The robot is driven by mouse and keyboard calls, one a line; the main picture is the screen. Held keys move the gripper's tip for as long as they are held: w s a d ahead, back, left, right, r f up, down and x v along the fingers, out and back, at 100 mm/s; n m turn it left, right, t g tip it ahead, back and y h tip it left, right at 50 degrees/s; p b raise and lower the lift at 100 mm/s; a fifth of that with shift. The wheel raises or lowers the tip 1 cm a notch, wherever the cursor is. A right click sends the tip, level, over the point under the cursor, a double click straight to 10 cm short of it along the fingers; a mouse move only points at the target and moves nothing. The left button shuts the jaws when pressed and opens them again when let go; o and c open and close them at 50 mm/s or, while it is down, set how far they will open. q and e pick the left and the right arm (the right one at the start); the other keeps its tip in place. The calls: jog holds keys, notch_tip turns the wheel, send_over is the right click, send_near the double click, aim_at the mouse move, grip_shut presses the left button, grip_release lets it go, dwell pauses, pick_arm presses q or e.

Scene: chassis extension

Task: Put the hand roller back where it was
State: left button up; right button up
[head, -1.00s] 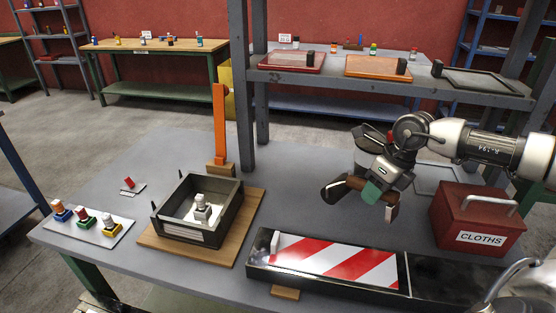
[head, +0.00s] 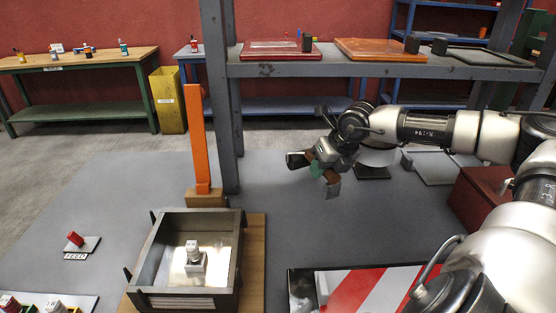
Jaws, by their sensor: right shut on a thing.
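The hand roller, with a teal part (head: 317,169) and a brown part, is held in my right gripper (head: 312,174). The gripper is shut on it, above the grey table (head: 278,225) and apart from its surface. The fingers hide part of the roller. A small dark block or stand (head: 373,172) is on the table just right of the gripper. A flat grey tray (head: 438,170) lies farther right, partly behind my arm. My left gripper is not in view.
A dark open frame box (head: 148,262) holds a white-topped stamp (head: 194,258). An orange upright (head: 199,140) stands behind it. A red-and-white striped panel (head: 365,289), a red box (head: 480,200) and an overhead shelf (head: 300,70) surround the arm. The table's middle is clear.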

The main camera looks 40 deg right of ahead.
jog(key=w+p, duration=0.1)
jog(key=w, duration=0.3)
jog(key=w+a+p, duration=0.1)
jog(key=w, duration=0.4)
jog(key=w+a+p, duration=0.1)
jog(key=w+p, duration=0.1)
jog(key=w, duration=0.2)
jog(key=shift+w, duration=0.2)
jog(key=shift+f+p, duration=0.4)
jog(key=shift+f, duration=1.35)
jog(key=shift+f, duration=0.1)
jog(key=o, duration=0.9)
